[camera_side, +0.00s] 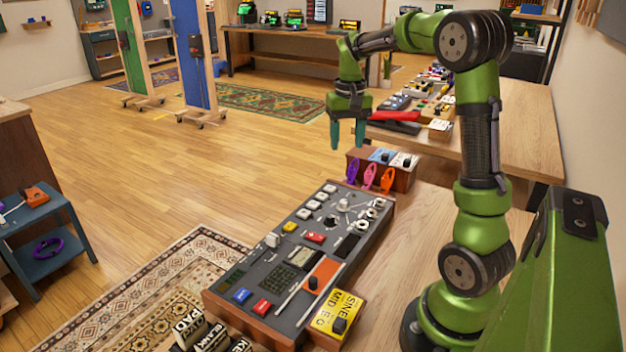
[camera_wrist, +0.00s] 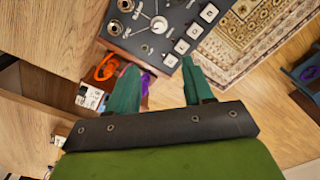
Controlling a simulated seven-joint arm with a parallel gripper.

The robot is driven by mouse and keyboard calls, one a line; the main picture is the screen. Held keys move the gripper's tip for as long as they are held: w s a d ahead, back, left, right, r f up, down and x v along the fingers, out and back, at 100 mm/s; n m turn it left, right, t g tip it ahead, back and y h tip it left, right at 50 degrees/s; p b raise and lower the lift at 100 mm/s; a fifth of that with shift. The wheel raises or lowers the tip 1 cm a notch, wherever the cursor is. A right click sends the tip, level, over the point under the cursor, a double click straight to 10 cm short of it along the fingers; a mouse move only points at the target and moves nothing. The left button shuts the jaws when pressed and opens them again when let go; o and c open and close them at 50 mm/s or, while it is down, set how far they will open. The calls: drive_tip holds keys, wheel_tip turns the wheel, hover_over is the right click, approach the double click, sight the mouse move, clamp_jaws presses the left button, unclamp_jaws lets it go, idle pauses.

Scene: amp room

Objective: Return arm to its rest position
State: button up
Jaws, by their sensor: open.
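My gripper (camera_side: 348,133) hangs at the end of my green arm in the side view, fingers pointing down. It is open and empty, above and a little behind the small box with the purple, pink and orange loops. In the wrist view my gripper (camera_wrist: 163,88) shows two teal fingers spread apart with nothing between them. A large grey control panel (camera_side: 262,258) with buttons and knobs lies on the wooden table below and in front of the gripper. The panel also shows at the top of the wrist view (camera_wrist: 140,38).
The wooden box with colored loops (camera_side: 401,178) stands at the panel's far end. A yellow box (camera_side: 336,314) sits at its near right. A second table (camera_side: 530,130) behind holds several devices and a red object (camera_side: 394,116). Open floor (camera_side: 200,150) lies left.

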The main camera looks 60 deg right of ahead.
drive_tip(key=s+a+r+n+t+y, duration=0.1)
drive_tip(key=s+a, duration=0.4)
drive_tip(key=a, duration=0.7)
drive_tip(key=s+a+r+n+t+y, duration=0.1)
drive_tip(key=s+a+n+t, duration=0.3)
drive_tip(key=a, duration=0.9)
drive_tip(key=shift+s+a+r+t, duration=0.15)
drive_tip(key=shift+s+a+t, duration=0.2)
drive_tip(key=shift+t, duration=0.65)
